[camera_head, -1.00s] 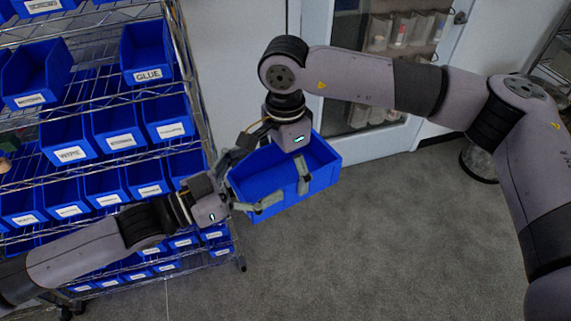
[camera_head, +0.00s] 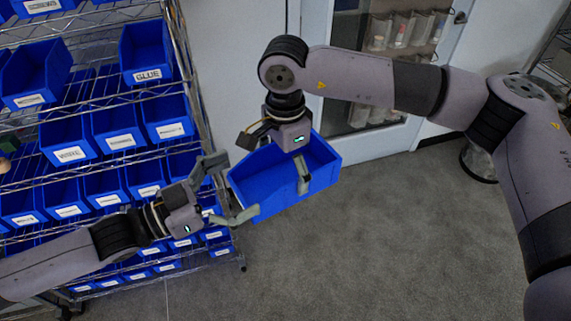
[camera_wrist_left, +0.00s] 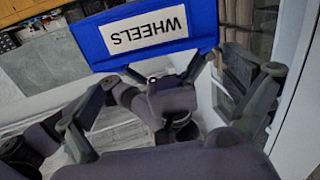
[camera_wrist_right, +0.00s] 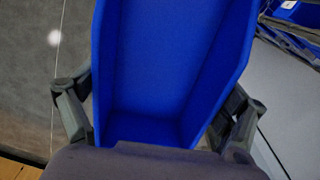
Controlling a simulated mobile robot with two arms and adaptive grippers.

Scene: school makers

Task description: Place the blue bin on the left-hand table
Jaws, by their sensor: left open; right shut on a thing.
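A blue bin (camera_head: 270,192) hangs in the air right of the shelf rack in the head view. My right gripper (camera_head: 290,165) is shut on it, with a finger on each side wall. The right wrist view looks into the bin (camera_wrist_right: 165,70), which appears empty. My left gripper (camera_head: 224,190) is open and empty, just left of the bin, fingers spread. In the left wrist view the bin's end with a "WHEELS" label (camera_wrist_left: 147,30) is beyond and between the left fingers (camera_wrist_left: 170,90). No table can be made out clearly.
A wire shelf rack (camera_head: 192,75) full of labelled blue bins stands at the left, close to my left arm. A white door with a glass pane (camera_head: 345,110) is behind. Grey carpet (camera_head: 350,240) in front is clear.

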